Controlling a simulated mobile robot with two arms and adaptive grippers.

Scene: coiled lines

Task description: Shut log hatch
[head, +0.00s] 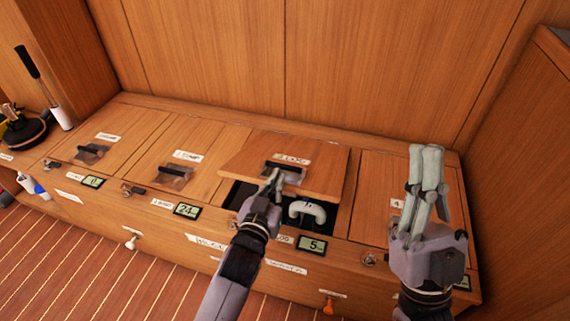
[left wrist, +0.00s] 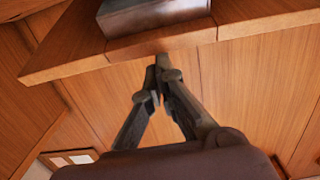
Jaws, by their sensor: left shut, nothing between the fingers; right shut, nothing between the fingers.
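The raised hatch lid (head: 325,180), third from the left, stands part open at its front, with a dark gap (head: 240,194) below it. Its small label (head: 291,159) is hard to read. A white curved thing (head: 307,209) shows in the gap. My left gripper (head: 274,176) is shut at the lid's front edge, by its dark handle (head: 285,171). In the left wrist view my shut fingertips (left wrist: 162,66) are close to the lid edge (left wrist: 255,26); contact is unclear. My right gripper (head: 427,152) is shut and empty, over the rightmost hatch.
Two closed hatches (head: 112,132) (head: 184,158) with handles lie to the left. Small displays (head: 312,245) line the front edge. A black round thing (head: 22,130) sits at the far left. Wooden walls close off the back and right.

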